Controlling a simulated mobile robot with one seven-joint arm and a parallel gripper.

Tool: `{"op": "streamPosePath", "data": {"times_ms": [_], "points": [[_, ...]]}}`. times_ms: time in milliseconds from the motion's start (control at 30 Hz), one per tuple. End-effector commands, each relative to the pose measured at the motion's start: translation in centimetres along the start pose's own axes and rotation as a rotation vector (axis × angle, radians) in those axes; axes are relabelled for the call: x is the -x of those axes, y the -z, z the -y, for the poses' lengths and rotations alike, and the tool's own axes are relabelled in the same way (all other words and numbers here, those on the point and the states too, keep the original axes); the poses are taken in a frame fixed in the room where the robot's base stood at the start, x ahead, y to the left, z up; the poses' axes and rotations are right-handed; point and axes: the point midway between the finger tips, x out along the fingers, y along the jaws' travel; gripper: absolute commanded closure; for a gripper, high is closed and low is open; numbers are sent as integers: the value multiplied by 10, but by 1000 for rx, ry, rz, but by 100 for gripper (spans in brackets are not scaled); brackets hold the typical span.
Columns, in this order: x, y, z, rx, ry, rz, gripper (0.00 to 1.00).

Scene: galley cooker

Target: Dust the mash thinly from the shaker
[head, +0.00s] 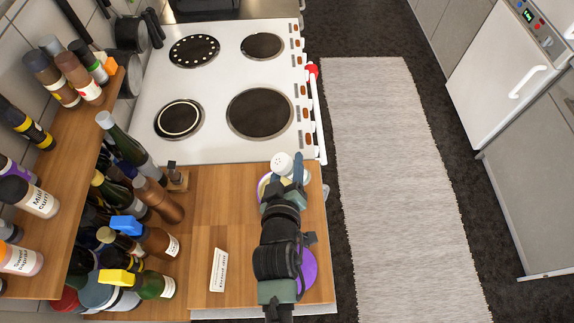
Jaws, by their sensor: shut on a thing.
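A white shaker (281,162) with dark holes in its top shows at the far end of my arm, over the wooden worktop near the cooker's front corner. My gripper (287,170) is shut on the shaker; the arm hides much of the grip. The shaker's holed top faces the camera, so it looks roughly upright. Just left of and below it, a bowl (263,187) with a pale purple rim and yellowish contents, likely the mash, is partly covered by my gripper. I cannot tell the shaker's height above the bowl, or whether any dust lies on the mash.
A purple round dish (309,268) lies partly under my arm. A white printed card (219,270) lies on the worktop (210,205). Crowded bottles (128,140) and a bottle shelf (75,190) stand left. The white cooker (215,85) is behind, its hob clear.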

Motion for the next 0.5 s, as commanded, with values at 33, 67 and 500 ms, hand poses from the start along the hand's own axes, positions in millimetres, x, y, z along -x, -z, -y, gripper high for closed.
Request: {"op": "streamPosePath", "data": {"times_ms": [33, 67, 500], "points": [[0, 0, 0, 0, 0, -1, 100], [0, 0, 0, 0, 0, -1, 100], [-2, -4, 0, 80, -34, 7, 100]]}}
